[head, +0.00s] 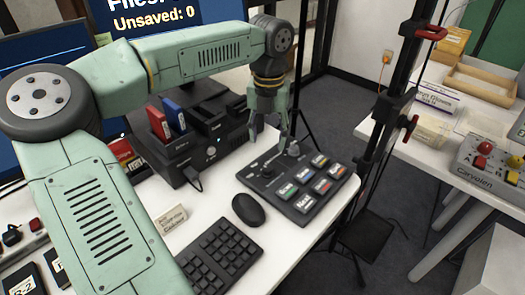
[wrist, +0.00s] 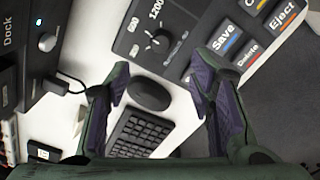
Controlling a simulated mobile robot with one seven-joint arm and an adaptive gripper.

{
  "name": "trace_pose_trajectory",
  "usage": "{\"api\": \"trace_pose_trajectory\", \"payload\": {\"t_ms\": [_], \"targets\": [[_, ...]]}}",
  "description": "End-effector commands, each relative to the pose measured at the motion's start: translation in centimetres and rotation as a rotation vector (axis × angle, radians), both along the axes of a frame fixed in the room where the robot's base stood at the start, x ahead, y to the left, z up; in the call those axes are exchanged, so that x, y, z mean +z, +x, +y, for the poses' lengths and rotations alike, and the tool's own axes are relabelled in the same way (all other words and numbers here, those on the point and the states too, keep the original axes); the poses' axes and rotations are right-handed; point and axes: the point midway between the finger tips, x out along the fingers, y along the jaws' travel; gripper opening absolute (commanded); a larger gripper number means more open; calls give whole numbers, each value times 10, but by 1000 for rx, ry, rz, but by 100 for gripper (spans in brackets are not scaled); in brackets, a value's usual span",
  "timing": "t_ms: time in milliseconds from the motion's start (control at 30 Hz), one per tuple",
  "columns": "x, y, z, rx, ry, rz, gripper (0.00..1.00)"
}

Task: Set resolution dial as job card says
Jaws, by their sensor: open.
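The control panel (head: 300,188) lies on the white desk, with several coloured buttons on it. In the wrist view the black resolution dial (wrist: 158,42) sits on the panel, with white marks around it. My gripper (head: 268,138) is open and empty above the panel's back left part. In the wrist view its fingers (wrist: 160,88) are spread apart, short of the dial and not touching it. A small paper card (head: 166,220) stands on the desk; its text is not legible.
A black mouse (head: 248,209) and keyboard (head: 218,255) lie in front of the panel. A black dock (head: 195,145) with red and blue cartridges stands to its left. A dark upright frame (head: 385,110) stands right of the desk.

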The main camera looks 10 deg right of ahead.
Motion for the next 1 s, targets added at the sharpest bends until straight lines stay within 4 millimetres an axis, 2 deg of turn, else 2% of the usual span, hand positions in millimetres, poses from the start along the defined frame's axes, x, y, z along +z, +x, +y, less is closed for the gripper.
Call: {"api": "trace_pose_trajectory", "payload": {"t_ms": [167, 600, 800, 1000], "targets": [[-14, 0, 0, 0, 0, 4, 49], [-91, -1, 0, -1, 0, 4, 49], [-106, -1, 0, -2, 0, 1, 49], [-108, -1, 0, -1, 0, 1, 49]]}}
